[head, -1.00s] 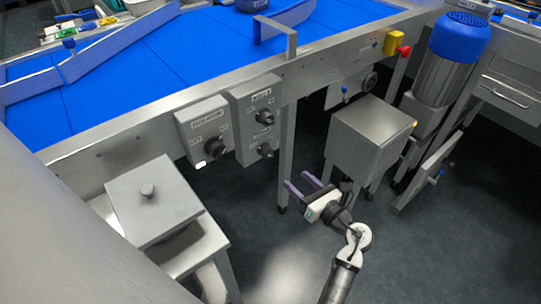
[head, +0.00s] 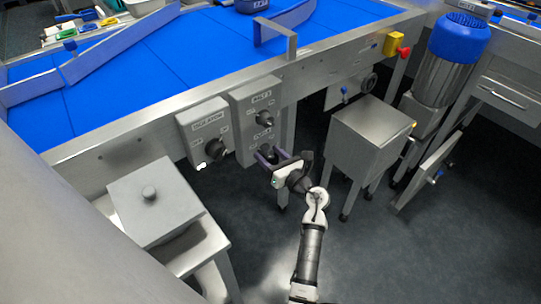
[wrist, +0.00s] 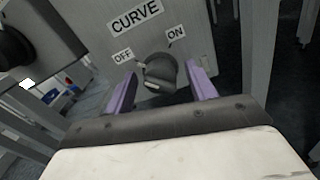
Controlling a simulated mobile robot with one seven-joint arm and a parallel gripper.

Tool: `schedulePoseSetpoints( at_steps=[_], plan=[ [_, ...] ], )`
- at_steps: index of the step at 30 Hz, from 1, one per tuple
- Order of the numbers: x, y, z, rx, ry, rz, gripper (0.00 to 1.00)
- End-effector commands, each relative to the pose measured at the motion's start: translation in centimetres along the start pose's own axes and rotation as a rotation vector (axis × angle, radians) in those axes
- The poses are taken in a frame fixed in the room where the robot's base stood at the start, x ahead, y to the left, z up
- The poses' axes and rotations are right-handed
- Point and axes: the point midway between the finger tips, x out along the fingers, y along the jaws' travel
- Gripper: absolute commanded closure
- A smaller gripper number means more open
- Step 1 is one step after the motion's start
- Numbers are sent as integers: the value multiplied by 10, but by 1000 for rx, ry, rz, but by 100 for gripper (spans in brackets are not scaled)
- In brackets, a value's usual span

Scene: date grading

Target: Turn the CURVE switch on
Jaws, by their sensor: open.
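The CURVE switch (wrist: 159,72) is a dark rotary knob on a grey panel, under a label reading CURVE (wrist: 136,16). An OFF label (wrist: 123,55) is at its upper left and an ON label (wrist: 176,33) at its upper right. The knob's light mark is at its lower left side; which label it is set to, I cannot tell for sure. My gripper (wrist: 161,92) is open, with one purple finger on each side of the knob; contact is not clear.
A second box with a knob (head: 205,128) is just left. A lidded metal box (head: 155,200) stands at lower left, and a grey cabinet (head: 372,135) stands right of my arm. The blue conveyor (head: 180,50) runs above. A red button (head: 403,51) is at upper right.

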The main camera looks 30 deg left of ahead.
Motion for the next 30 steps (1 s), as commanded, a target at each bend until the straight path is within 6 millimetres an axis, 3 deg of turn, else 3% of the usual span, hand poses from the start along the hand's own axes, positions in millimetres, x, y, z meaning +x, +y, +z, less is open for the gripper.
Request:
schedulePoseSetpoints(
  at_steps=[4,14,23,30],
  plan=[
    [0,0,0,0,0,0,47],
    [0,0,0,0,0,0,89],
    [-1,0,2,41,1,-1,89],
    [-1,0,5,180,2,-3,89]
  ],
)
